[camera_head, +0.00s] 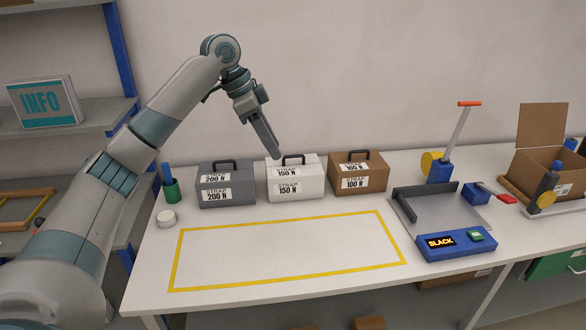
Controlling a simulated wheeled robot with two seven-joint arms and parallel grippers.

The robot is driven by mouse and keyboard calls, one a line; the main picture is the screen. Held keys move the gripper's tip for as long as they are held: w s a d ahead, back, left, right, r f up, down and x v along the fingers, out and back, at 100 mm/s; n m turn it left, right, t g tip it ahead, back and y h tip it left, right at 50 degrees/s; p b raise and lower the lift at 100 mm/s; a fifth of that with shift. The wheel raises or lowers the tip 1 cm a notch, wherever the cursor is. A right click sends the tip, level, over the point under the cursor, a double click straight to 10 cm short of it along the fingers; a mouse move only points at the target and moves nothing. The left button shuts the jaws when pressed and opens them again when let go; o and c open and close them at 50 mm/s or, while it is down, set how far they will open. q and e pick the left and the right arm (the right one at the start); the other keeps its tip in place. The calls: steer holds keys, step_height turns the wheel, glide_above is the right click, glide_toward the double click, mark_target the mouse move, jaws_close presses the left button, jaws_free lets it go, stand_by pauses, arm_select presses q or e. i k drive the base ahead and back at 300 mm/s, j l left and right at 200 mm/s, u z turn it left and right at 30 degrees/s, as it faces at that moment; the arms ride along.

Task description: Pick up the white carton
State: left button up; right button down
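The white carton (295,186) stands upright on the table between a grey carton and a brown one. It has a dark handle on top and labels reading "STRAP 150 N". My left gripper (277,154) points down, its fingertips at the upper left of the white carton, near the handle in the picture. I cannot tell whether they touch it. The fingers overlap from this side, so their opening is hidden. My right gripper is out of view.
The grey carton (227,190) and brown carton (358,178) flank the white one closely. A yellow outlined rectangle (290,283) on the table in front is empty. A strapping device with a "SLACK" display (441,242) stands right, an open cardboard box (529,176) beyond. A green cup (171,191) stands left.

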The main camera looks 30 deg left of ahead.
mark_target(293, 177)
steer(key=i+j, duration=0.95)
steer(key=i, duration=0.1)
